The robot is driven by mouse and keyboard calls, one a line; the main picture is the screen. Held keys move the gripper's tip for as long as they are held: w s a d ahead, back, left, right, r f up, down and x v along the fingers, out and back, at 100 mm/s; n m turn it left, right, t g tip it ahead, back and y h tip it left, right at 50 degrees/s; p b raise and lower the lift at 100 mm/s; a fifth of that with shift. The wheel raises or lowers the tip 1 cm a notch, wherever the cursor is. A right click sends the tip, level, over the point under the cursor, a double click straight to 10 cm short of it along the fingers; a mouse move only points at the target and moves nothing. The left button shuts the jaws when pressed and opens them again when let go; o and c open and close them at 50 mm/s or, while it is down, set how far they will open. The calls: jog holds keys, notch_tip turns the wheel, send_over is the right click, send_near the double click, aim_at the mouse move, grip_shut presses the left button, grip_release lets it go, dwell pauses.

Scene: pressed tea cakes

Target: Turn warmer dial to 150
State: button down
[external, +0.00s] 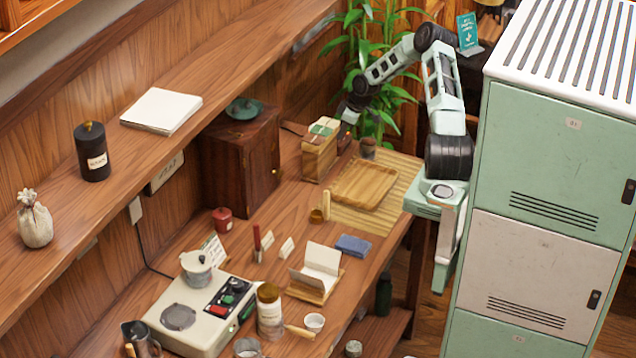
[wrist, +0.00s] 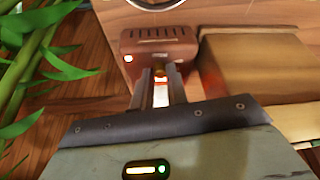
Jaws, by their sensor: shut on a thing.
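The warmer (wrist: 135,42) is a small reddish-brown box with a row of slots and a small white light, seen in the wrist view. Its dial (wrist: 161,69) is a small yellowish knob on the near face, with an orange-red glow around it. My gripper (wrist: 159,76) is shut on the dial, one finger on each side. The fingers cover part of the dial, and I cannot read its setting or any marks. In the external view my gripper (external: 346,112) is at the far end of the counter, and I cannot make out the dial there.
A wooden box (wrist: 255,65) stands close to the right of the warmer; it also shows in the external view (external: 318,163). Plant leaves (wrist: 25,70) hang at the left. A dark cup (external: 367,148) and a wooden tray (external: 365,185) are nearby on the counter.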

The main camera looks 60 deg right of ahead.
jog(key=shift+w, duration=0.1)
jog(key=c, duration=1.7)
grip_release()
jog(key=b+v, duration=0.2)
jog(key=v, duration=1.5)
jog(key=shift+r+b, duration=0.25)
jog(key=shift+b, duration=0.1)
jog(key=o, duration=0.3)
jog(key=w+f+n, duration=0.1)
jog(key=w+f, duration=0.1)
jog(key=f, duration=0.3)
jog(key=w+f+n+y, duration=0.1)
jog(key=w+f, duration=0.1)
jog(key=f, duration=0.3)
jog(key=w+f+n, duration=0.1)
jog(key=w+f, duration=0.1)
jog(key=f, duration=0.4)
jog(key=shift+w+a+f+n+g+p, duration=0.1)
jog(key=shift+w+a+n+g+p, duration=0.05)
jog(key=shift+a+n+g+p, duration=0.2)
